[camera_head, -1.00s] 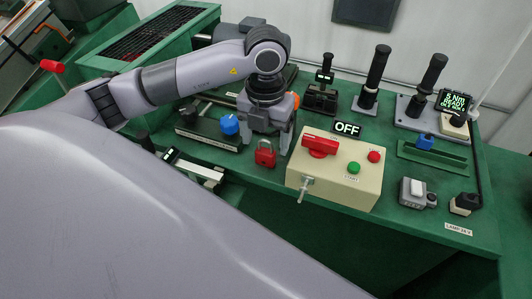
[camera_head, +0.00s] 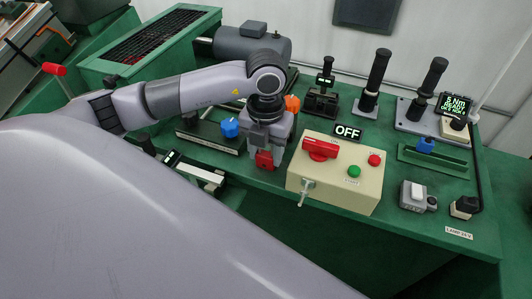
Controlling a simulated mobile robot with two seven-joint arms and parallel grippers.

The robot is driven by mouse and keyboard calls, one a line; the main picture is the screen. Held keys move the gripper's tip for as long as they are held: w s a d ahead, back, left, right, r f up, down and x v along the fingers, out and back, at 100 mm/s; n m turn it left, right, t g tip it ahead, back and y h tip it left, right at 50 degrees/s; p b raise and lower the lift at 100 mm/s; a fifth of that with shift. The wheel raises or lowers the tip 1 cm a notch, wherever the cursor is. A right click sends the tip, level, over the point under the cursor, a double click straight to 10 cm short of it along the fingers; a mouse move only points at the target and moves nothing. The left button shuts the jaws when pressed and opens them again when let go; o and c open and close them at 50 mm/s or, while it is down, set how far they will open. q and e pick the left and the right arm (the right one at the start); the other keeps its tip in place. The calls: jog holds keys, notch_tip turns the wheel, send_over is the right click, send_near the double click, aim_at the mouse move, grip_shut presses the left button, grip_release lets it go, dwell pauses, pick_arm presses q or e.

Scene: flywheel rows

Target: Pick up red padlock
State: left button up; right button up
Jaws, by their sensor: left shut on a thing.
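The red padlock (camera_head: 264,160) is at the front of the green bench, just left of the beige control box. My left gripper (camera_head: 265,153) points down from above and is shut on the padlock. Its fingers cover the padlock's upper part, and the shackle is hidden. I cannot tell whether the padlock still touches the bench. My right gripper is not in view.
The beige control box (camera_head: 335,188) with a red switch and red and green buttons stands close to the right. A blue knob (camera_head: 230,127) is close to the left. Black upright handles (camera_head: 373,82) stand behind.

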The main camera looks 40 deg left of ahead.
pick_arm(q)
notch_tip(320, 180, up, 12)
jog(key=shift+f, duration=0.1)
notch_tip(320, 180, up, 8)
jog(key=p, duration=0.2)
dwell(0.9)
